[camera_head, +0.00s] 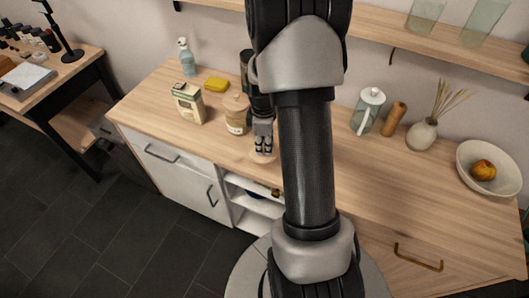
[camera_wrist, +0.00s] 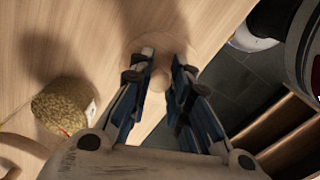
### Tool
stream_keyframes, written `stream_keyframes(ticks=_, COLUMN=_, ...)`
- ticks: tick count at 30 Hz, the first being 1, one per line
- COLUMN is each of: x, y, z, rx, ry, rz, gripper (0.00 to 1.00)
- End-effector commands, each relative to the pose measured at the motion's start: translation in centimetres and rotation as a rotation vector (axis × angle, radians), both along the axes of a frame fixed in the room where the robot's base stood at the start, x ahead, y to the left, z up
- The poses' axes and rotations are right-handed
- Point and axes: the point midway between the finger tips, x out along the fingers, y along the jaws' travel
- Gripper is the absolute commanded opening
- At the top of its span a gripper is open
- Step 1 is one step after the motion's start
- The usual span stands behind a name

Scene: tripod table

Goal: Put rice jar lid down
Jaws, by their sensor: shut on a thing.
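The rice jar lid (camera_head: 263,157), a round pale wooden disc, is under my gripper (camera_head: 263,146) near the front edge of the counter. In the wrist view my gripper (camera_wrist: 162,72) is shut on the lid's knob, and the lid (camera_wrist: 205,35) shows beyond the fingertips. Its colour nearly matches the wood, and I cannot tell whether it touches the counter. The rice jar (camera_head: 236,118) stands just left of my gripper. The wrist view shows the jar (camera_wrist: 64,104) with a grainy brown top surface.
A carton (camera_head: 188,104), a yellow sponge (camera_head: 215,85) and a spray bottle (camera_head: 186,57) stand left of the jar. A glass pitcher (camera_head: 368,110), a vase (camera_head: 422,134) and a fruit bowl (camera_head: 489,168) stand at right. The counter (camera_head: 385,180) is clear at front right.

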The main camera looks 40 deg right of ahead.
Motion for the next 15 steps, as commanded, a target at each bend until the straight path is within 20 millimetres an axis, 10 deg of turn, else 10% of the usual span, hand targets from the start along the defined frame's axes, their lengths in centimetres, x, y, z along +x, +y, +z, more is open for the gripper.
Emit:
stream_keyframes(ticks=6, x=-0.1, y=0.1, z=-3.4, rx=0.002, ry=0.003, rz=0.0, gripper=0.0)
stream_keyframes(ticks=15, x=0.0, y=0.0, z=-3.4, rx=0.001, ry=0.001, rz=0.0, gripper=0.0)
